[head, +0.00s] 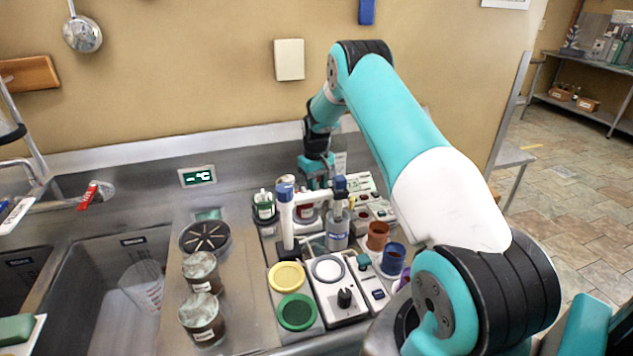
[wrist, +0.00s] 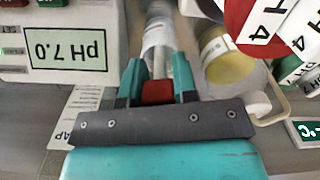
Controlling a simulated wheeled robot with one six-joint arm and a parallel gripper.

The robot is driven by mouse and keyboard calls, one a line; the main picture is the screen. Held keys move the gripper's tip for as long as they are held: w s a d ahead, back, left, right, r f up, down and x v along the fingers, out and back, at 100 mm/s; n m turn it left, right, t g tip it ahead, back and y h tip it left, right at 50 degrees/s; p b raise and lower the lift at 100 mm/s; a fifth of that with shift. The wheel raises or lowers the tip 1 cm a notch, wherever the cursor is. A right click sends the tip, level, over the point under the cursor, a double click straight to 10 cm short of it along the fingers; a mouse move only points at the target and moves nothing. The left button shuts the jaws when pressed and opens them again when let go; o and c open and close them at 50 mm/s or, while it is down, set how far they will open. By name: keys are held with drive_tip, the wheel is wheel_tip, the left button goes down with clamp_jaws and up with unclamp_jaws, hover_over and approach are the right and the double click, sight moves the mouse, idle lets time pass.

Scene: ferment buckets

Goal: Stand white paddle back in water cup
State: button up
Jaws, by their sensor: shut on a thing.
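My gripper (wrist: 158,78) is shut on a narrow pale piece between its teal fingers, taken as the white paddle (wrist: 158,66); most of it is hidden. A red block shows between the finger bases. In the head view my gripper (head: 318,180) is low at the back of the counter, behind the instrument cluster, and the paddle cannot be made out. A grey-white cup with a dark label (head: 338,230) stands among the instruments, in front of my gripper. It may be the water cup, but its label is too small to read.
A meter reading pH 7.0 (wrist: 68,45) is left of my gripper in the wrist view. A yellow-labelled jar (wrist: 226,58) and red pH 4 container (wrist: 250,22) are close on the right. Blue-topped posts (head: 286,215) and brown and blue cups (head: 393,260) crowd the counter. The sink (head: 120,300) is left.

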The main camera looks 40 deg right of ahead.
drive_tip(key=o, duration=1.5)
drive_tip(key=shift+c, duration=0.2)
drive_tip(key=shift+r, duration=0.1)
drive_tip(key=shift+r+p, duration=1.8)
drive_tip(key=shift+r, duration=1.15)
